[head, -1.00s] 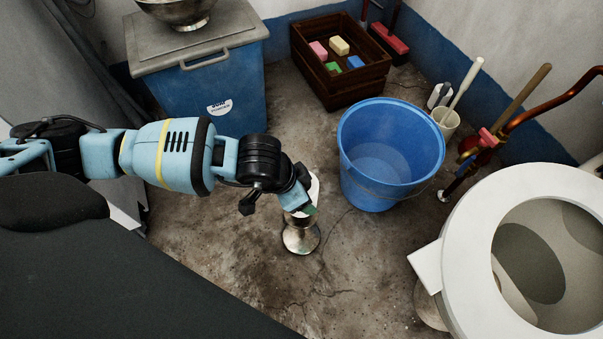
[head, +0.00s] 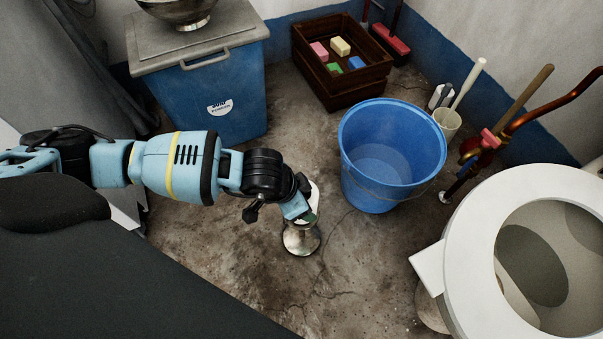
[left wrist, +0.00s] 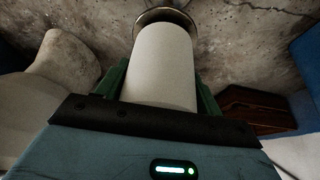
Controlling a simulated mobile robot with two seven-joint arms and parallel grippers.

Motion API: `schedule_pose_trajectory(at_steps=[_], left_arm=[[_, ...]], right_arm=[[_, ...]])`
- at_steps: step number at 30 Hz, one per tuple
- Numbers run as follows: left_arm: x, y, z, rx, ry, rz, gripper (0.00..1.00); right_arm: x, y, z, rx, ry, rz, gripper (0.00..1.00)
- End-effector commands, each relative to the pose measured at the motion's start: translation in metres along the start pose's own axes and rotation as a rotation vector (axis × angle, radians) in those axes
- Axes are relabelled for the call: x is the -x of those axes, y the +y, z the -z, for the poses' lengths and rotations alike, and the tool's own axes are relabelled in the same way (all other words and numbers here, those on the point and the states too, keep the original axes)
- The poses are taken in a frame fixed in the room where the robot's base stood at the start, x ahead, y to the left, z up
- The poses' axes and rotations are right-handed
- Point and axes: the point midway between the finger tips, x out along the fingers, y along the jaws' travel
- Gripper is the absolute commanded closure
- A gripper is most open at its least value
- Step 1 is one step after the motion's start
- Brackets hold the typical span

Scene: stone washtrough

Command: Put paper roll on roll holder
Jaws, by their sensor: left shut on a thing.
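The white paper roll (head: 315,197) is upright between the fingers of my left gripper (head: 304,215). In the left wrist view the paper roll (left wrist: 165,65) fills the gap between the green fingers, and the gripper is shut on it. The shiny metal roll holder (head: 301,240) stands on the floor directly below the roll. Its round base (left wrist: 164,15) shows past the roll's far end in the left wrist view. The holder's post is hidden, and I cannot tell whether the roll touches the base. My right gripper is not in view.
A blue bucket (head: 358,170) stands close to the right of the holder. The white toilet (head: 468,220) is farther right. A blue bin (head: 190,105) and a wooden crate (head: 345,98) with several soap bars are behind. Bare floor (head: 230,240) lies left of the holder.

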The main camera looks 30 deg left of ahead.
Motion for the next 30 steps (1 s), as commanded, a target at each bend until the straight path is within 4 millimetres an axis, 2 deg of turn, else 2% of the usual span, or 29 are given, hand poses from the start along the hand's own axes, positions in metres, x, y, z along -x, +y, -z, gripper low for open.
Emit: schedule_pose_trajectory(at_steps=[1, 2, 7, 17, 30], left_arm=[[0.000, 0.000, 0.000, 0.000, 0.000, 0.000, 0.56], [0.000, 0.000, 0.000, 0.000, 0.000, 0.000, 0.29], [0.000, 0.000, 0.000, 0.000, 0.000, 0.000, 0.08], [0.004, 0.000, 0.000, 0.000, 0.000, 0.000, 0.08], [0.067, -0.001, 0.001, 0.000, 0.001, 0.001, 0.08]], right_arm=[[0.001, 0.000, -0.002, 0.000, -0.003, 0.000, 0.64], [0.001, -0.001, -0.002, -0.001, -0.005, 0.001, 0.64], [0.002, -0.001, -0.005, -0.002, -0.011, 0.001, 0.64], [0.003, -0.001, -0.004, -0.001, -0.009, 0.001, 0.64], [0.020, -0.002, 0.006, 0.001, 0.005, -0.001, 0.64]])
